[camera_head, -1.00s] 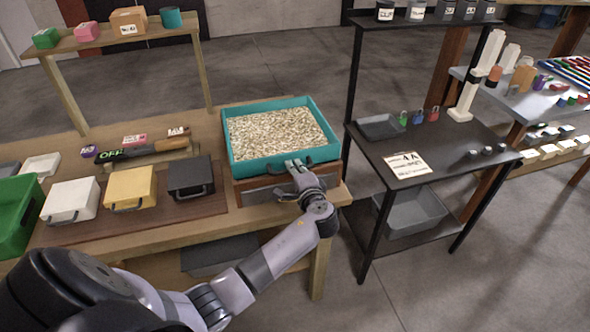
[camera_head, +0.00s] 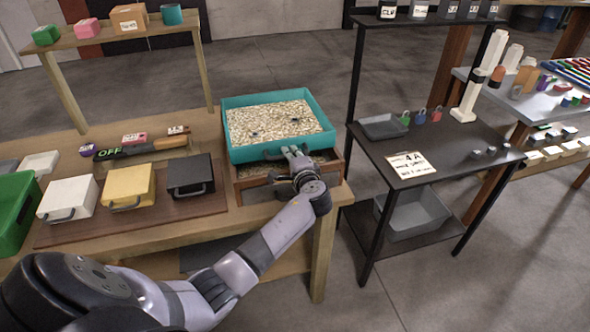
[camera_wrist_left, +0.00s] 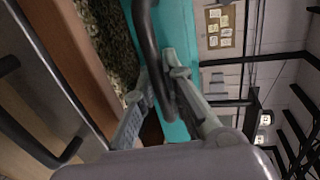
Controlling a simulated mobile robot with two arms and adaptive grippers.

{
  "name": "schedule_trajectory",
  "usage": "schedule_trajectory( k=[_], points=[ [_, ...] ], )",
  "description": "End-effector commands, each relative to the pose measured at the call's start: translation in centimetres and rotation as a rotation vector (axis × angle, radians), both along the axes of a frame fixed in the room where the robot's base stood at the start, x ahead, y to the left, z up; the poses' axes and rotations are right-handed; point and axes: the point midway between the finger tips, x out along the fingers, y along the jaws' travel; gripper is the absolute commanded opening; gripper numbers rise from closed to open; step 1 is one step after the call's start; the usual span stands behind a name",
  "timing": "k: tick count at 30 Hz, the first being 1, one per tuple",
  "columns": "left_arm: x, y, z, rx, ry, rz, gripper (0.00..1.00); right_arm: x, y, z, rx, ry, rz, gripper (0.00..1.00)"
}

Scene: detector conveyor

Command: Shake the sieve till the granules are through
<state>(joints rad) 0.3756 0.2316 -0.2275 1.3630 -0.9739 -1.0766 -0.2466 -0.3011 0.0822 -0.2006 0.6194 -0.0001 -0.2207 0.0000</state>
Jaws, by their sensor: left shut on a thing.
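The teal sieve (camera_head: 233,153) is a square tray on top of a wooden frame box (camera_head: 256,196) at the right end of the workbench. Pale granules (camera_head: 270,116) cover most of its floor, with a few small dark spots among them. Granules also show in the box under the sieve. My left gripper (camera_head: 292,153) is at the sieve's front side. In the left wrist view, its fingers (camera_wrist_left: 165,95) are closed around the dark handle (camera_wrist_left: 147,35) on the teal wall (camera_wrist_left: 182,45). My right gripper is not in view.
White, yellow and black cases (camera_head: 190,176) stand on a brown board left of the sieve. A green bin (camera_head: 15,215) is at the far left. A dark side table (camera_head: 450,155) with padlocks and a paper sign stands to the right, across a gap.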

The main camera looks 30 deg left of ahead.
Motion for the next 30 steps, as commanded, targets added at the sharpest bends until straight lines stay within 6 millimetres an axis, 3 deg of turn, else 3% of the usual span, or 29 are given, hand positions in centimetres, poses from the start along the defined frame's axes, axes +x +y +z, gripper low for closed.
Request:
schedule_trajectory(
  k=[10, 11, 15, 25, 30],
  points=[
    [0.5, 0.6, 0.1, -0.001, 0.000, 0.000, 0.00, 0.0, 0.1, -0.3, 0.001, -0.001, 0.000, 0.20],
    [0.5, 0.7, 0.1, -0.001, -0.001, 0.000, 0.11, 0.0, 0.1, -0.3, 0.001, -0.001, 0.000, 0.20],
    [0.5, 0.6, 0.1, -0.001, -0.001, 0.000, 0.20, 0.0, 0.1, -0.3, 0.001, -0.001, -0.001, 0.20],
    [0.3, 0.4, 0.0, -0.002, 0.001, -0.001, 0.20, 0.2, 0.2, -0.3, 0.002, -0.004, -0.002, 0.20],
    [-0.9, -1.2, 0.3, -0.004, 0.000, -0.003, 0.20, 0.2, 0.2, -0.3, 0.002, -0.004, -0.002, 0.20]
  ],
)
